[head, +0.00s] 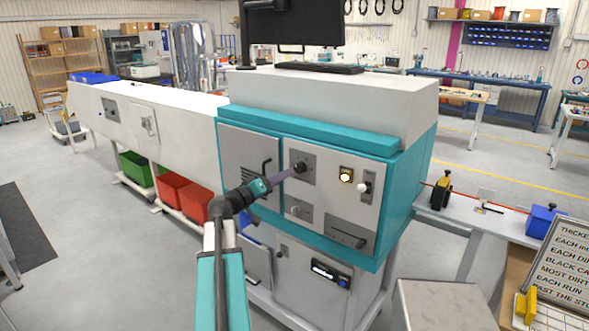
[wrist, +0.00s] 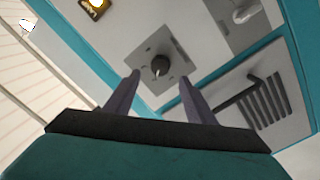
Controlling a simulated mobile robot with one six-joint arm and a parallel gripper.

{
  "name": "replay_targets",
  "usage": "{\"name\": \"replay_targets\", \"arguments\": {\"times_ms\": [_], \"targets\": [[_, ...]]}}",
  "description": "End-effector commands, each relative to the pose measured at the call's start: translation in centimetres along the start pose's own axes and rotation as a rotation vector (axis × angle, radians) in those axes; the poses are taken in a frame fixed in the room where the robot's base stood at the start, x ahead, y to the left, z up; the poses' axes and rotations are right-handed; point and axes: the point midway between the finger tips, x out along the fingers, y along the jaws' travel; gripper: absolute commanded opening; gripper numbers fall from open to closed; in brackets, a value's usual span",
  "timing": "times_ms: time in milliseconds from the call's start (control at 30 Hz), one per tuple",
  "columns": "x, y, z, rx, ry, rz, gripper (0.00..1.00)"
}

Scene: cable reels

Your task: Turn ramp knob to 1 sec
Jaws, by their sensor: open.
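A dark round knob (head: 300,168) sits on a square grey plate at the upper middle of the teal-edged machine front. It also shows in the wrist view (wrist: 160,66), with a small pale mark; its labels are too small to read, so I cannot confirm that it is the ramp knob. My gripper (head: 289,173) reaches in from the lower left, its purple fingers pointing at this knob. In the wrist view my gripper (wrist: 159,77) is open, and the knob appears between its fingertips. I cannot tell whether they touch it.
A lit button (head: 345,176), a white-tipped lever (head: 364,188), a lower knob plate (head: 298,210) and a slider plate (head: 347,236) share the panel. A slatted door (head: 242,150) with a black handle is left of the knob. A monitor (head: 295,22) stands on top.

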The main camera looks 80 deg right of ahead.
Motion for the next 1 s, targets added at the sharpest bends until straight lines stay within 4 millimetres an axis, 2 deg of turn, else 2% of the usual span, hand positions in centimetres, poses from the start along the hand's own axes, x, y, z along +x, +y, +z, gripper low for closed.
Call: {"name": "replay_targets", "arguments": {"times_ms": [200,500,700,1000], "targets": [[3.3,0.1,-0.2,-0.002,-0.001,0.001,0.5],[6.6,0.0,-0.1,-0.001,-0.001,0.0,0.5],[7.6,0.0,0.0,-0.001,0.0,0.0,0.5],[7.7,0.0,0.0,0.0,0.0,0.0,0.5]]}}
